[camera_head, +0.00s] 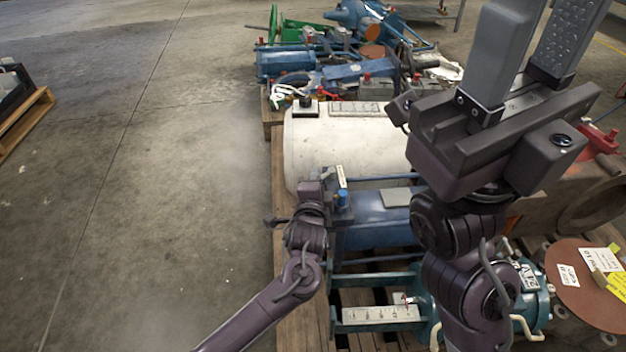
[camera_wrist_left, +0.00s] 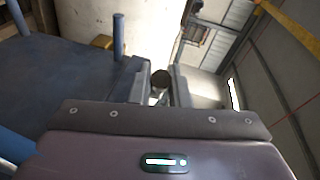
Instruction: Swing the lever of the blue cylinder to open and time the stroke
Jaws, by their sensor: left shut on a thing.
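The blue cylinder (camera_head: 378,222) lies on its side on a wooden pallet, its left end beside my left gripper (camera_head: 326,190). The left wrist view shows the blue body (camera_wrist_left: 65,80) at the left. There my left gripper (camera_wrist_left: 160,90) is shut on a small upright part with a dark round knob (camera_wrist_left: 160,77), seemingly the lever. Its lower part is hidden by my fingers. A small blue fitting and a pale tag (camera_head: 341,177) stand at the gripper. My right gripper (camera_head: 535,30) is raised, large and near at the upper right. Its fingers are apart with nothing between them.
A white tank (camera_head: 335,150) lies just behind the blue cylinder. A teal frame with a scale plate (camera_head: 380,315) is in front. A brown disc (camera_head: 590,285) with labels lies at the right. More equipment crowds the back. The concrete floor (camera_head: 130,190) at the left is clear.

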